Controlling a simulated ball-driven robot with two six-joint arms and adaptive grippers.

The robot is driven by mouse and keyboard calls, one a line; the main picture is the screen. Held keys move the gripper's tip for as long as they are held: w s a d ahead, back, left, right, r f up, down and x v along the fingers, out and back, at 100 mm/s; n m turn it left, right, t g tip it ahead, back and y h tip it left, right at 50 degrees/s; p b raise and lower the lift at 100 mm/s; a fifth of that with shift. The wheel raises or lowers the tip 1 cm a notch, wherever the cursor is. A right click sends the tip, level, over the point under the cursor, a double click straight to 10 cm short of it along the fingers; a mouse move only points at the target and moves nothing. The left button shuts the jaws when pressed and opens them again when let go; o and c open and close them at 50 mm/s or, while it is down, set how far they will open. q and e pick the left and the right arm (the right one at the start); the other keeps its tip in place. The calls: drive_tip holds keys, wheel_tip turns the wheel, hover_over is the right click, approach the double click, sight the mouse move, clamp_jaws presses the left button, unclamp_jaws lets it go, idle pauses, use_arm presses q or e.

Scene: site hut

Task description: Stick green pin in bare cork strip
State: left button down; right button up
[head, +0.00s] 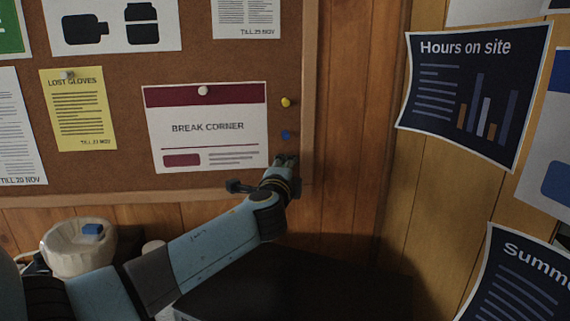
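The cork board (130,185) hangs on the wood wall. Its bare cork strip (286,60) runs down the right side, between the Break Corner notice (208,126) and the frame. A yellow pin (286,102) and a blue pin (285,134) are in this strip. My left gripper (286,158) is at the lower part of the strip, just below the blue pin, pointing at the board. Its fingers are small and dark, so I cannot tell whether they are open or shut. I see no green pin; the fingers may hide it. My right gripper is out of view.
A yellow Lost Gloves notice (78,108) and other sheets cover the board's left. Dark posters, one titled Hours on site (472,95), hang on the right wall. A white bowl (75,258) with a blue block (93,230) stands at lower left. A dark surface (300,290) lies below.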

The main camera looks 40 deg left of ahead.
use_arm(q)
drive_tip(key=c, duration=1.2)
unclamp_jaws()
drive_tip(key=v, duration=1.2)
